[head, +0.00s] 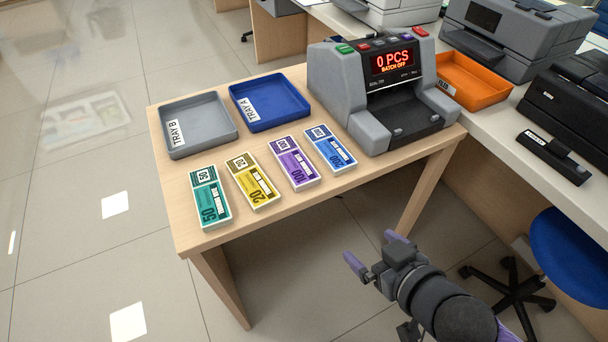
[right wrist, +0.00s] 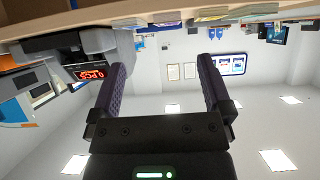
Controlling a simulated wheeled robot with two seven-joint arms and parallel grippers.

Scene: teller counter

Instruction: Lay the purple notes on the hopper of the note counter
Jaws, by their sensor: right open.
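The purple notes (head: 294,163), a banded stack marked 100, lie flat on the wooden table between the yellow and blue stacks. The grey note counter (head: 385,95) stands to their right on the same table, its red display reading "0 PCS". It also shows upside down in the right wrist view (right wrist: 75,58). My right gripper (head: 372,250) is open and empty, off the table's front edge, below and right of the notes. Its two purple fingers stand wide apart in the right wrist view (right wrist: 163,68). My left gripper is not in view.
Green notes (head: 210,197), yellow notes (head: 253,181) and blue notes (head: 330,149) lie beside the purple ones. Grey tray B (head: 228,136) and blue tray A (head: 303,107) sit behind, empty. An orange tray (head: 490,93) and printers stand on the right counter. A blue stool (head: 570,250) is at right.

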